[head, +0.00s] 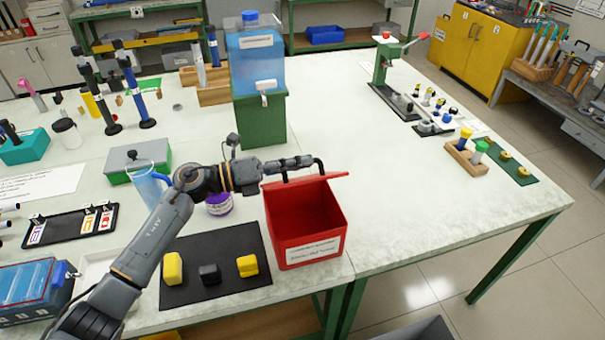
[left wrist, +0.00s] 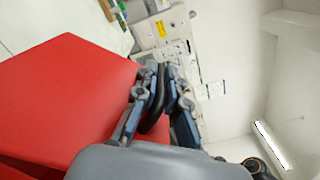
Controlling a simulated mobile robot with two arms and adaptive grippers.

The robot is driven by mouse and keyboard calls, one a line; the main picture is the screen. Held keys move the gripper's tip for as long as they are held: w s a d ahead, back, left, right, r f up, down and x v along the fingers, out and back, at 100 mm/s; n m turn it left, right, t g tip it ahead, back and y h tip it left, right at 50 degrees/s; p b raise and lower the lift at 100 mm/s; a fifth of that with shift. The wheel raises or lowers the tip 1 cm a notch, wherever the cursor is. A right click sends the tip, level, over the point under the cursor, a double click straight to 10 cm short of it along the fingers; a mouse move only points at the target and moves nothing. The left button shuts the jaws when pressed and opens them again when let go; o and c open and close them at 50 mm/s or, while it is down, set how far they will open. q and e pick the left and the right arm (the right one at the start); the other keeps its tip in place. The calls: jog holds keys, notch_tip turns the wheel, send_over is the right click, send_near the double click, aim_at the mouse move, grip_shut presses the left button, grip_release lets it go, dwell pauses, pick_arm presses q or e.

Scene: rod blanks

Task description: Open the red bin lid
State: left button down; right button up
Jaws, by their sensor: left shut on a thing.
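The red bin (head: 310,252) stands near the front edge of the table, with a white label on its front. Its red lid (head: 325,181) is tilted up, and the dark red inside shows below it. The lid also fills the left of the left wrist view (left wrist: 65,100). My left gripper (head: 304,162) is above the lid, shut on its black handle (head: 319,166). In the left wrist view the handle (left wrist: 157,95) lies between the two fingers. My right gripper is not in view.
A black mat (head: 222,290) with yellow and black blocks lies left of the bin. A purple-labelled tub (head: 219,204) stands close behind my left arm. A blue water tank (head: 256,65) on a green stand is farther back. The table right of the bin is clear.

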pick_arm(q)
jog(key=w+a+r+n+b, duration=0.1)
jog(key=w+a+n+b, duration=0.2)
jog(key=w+n, duration=0.7)
jog(key=shift+w+a, duration=0.5)
jog(key=shift+w, duration=0.6)
jog(key=shift+r, duration=0.1)
jog(key=c, duration=1.4)
grip_release()
jog(key=shift+a, duration=0.1)
jog(key=v, duration=1.2)
